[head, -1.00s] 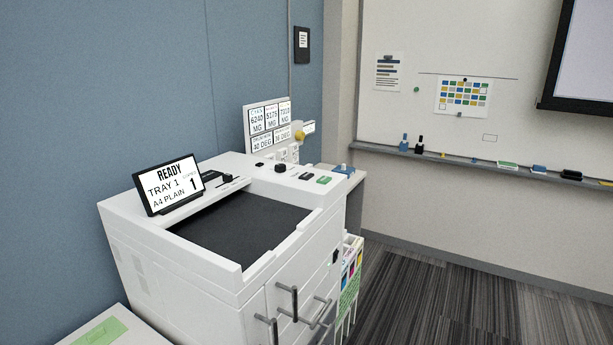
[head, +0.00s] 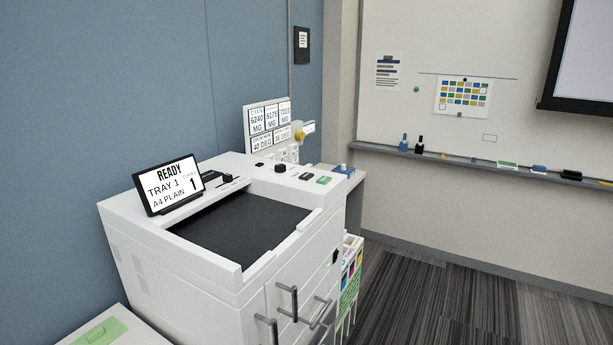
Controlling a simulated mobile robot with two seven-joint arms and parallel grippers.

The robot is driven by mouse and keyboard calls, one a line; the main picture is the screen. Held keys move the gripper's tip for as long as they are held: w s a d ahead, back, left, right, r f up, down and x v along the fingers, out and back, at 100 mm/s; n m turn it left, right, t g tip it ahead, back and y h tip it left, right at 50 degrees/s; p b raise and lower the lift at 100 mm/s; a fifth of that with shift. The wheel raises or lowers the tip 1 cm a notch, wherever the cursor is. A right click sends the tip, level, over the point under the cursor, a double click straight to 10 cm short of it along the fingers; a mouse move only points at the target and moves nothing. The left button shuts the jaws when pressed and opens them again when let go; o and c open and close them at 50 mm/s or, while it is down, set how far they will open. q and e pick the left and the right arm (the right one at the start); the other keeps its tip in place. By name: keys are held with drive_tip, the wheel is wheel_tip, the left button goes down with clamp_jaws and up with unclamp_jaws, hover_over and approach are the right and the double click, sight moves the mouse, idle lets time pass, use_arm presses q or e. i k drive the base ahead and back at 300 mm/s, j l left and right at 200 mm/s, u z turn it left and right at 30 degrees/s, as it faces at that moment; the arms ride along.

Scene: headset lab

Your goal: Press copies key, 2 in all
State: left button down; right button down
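A white copier (head: 172,262) stands against the blue wall at the left of the head view. Its tilted display (head: 171,184) reads READY, TRAY 1, A4 PLAIN, with a large 1 under a small label that seems to read COPIES. Along the copier's back right top edge sit small controls: a dark knob (head: 227,178), a round black button (head: 280,168), a dark key (head: 305,176) and a green key (head: 323,180). The key labels are too small to read, so I cannot tell which is the copies key. Neither gripper is in view.
A panel of readouts (head: 267,122) stands behind the copier. Grey bar handles (head: 288,301) stick out from its front. Colored cartons (head: 351,262) hang at its right side. A whiteboard ledge (head: 480,163) runs along the back wall. The striped carpet (head: 450,308) at the right is clear.

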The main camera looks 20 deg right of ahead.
sight(305, 176)
drive_tip(key=l+u, duration=0.2)
drive_tip(key=u, duration=0.2)
drive_tip(key=i+l+u, duration=0.1)
drive_tip(key=u, duration=0.25)
drive_tip(key=l+u, duration=0.35)
drive_tip(key=l, duration=0.6)
drive_tip(key=k+l+u, duration=0.15)
drive_tip(key=l, duration=1.55)
drive_tip(key=i, duration=0.05)
